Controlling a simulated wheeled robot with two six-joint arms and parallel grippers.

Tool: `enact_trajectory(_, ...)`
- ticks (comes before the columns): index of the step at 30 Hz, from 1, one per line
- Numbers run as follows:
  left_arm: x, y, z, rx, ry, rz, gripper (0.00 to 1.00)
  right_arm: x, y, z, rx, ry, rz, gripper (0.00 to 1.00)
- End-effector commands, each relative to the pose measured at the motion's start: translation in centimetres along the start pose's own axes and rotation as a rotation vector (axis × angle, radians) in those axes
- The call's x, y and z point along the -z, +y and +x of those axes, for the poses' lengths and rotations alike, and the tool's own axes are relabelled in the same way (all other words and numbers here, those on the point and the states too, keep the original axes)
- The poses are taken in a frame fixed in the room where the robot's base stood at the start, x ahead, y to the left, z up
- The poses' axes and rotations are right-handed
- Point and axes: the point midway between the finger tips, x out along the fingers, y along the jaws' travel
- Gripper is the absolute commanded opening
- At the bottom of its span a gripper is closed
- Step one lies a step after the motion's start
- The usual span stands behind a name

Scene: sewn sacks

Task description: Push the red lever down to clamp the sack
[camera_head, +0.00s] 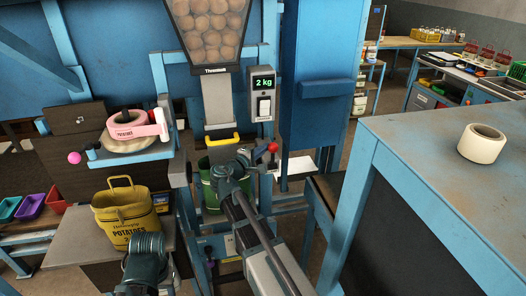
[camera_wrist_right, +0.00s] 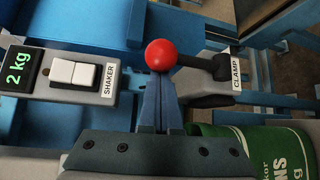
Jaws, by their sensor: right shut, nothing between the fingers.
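The red ball knob (camera_head: 272,147) of the lever stands in front of the weighing machine; it also shows in the right wrist view (camera_wrist_right: 160,55). A dark lever arm (camera_wrist_right: 200,62) runs from it toward the CLAMP label (camera_wrist_right: 236,69). My right gripper (camera_wrist_right: 157,90) is shut and empty, its fingertips right at the knob in that view; I cannot tell whether they touch. A green sack (camera_head: 209,186) hangs below the chute, partly hidden by my right arm; its print shows in the wrist view (camera_wrist_right: 240,150). My left gripper (camera_head: 146,245) is low in the head view, its jaws unclear.
A yellow potato sack (camera_head: 125,218) stands on the left shelf, below a pink tape roll (camera_head: 130,124). The 2 kg display and shaker switch (camera_head: 263,104) are above the lever. A blue-edged table (camera_head: 430,165) with a cream roll (camera_head: 482,144) fills the right.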

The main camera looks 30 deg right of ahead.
Motion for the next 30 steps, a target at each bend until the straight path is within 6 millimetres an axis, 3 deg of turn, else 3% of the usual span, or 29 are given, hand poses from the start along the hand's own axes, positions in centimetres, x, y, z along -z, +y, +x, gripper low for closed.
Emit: enact_trajectory(30, 0.9, 1.5, 16.1, 0.0, 0.0, 0.001, 0.5, -4.0, -4.5, -4.0, -0.62, 0.0, 0.624, 0.0)
